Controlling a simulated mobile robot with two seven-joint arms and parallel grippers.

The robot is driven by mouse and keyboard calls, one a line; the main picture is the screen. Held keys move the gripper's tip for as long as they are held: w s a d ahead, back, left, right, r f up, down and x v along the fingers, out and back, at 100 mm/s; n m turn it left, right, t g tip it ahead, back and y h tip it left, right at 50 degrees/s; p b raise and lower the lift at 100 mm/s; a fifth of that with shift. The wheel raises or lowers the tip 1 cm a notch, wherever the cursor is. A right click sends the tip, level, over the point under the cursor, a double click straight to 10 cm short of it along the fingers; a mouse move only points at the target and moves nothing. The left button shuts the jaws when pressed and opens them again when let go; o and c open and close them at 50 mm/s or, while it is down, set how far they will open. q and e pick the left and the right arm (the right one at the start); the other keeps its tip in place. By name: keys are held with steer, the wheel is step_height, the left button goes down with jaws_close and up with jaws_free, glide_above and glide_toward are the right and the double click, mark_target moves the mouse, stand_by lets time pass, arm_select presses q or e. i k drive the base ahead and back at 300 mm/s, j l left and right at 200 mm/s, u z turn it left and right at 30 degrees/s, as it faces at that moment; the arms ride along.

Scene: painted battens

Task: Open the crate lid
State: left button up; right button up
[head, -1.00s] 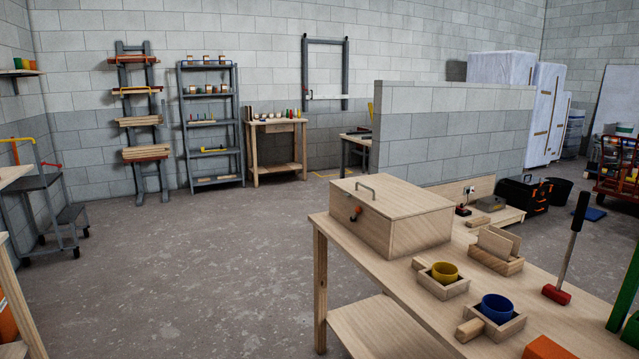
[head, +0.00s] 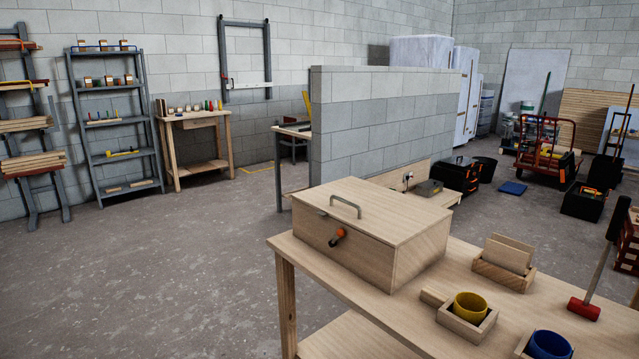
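The wooden crate (head: 350,253) stands at the far left end of the workbench, in the middle of the head view. Its flat lid (head: 385,209) is closed and carries a grey metal handle (head: 345,206) near its front edge. A dark latch with an orange-red knob (head: 338,237) sits on the crate's front face. The crate's inside is hidden. Neither of my grippers shows in the head view.
On the workbench (head: 400,310), right of the crate, are a yellow cup (head: 470,307) in a wooden holder, a blue cup (head: 549,346), a wooden rack with upright boards (head: 505,260) and a red-headed mallet (head: 584,309). A block partition (head: 390,120) stands behind. The floor (head: 170,280) at left is clear.

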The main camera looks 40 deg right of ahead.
mark_target(393, 218)
steer(key=i+j+z, duration=0.1)
steer(key=i+z, duration=0.2)
steer(key=i, duration=0.2)
steer(key=i+j+z, duration=0.2)
steer(key=i+z, duration=0.15)
steer(key=i+j+z, duration=0.2)
steer(key=z, duration=0.25)
steer(key=i+j+z, duration=0.3)
steer(key=z, duration=0.15)
steer(key=i+j+z, duration=0.45)
steer(key=j+z, duration=0.45)
steer(key=i+j+z, duration=0.1)
steer(key=j+z, duration=0.7)
steer(key=j, duration=0.2)
steer(key=j+z, duration=0.3)
steer(key=j, duration=0.3)
steer(key=i, duration=0.05)
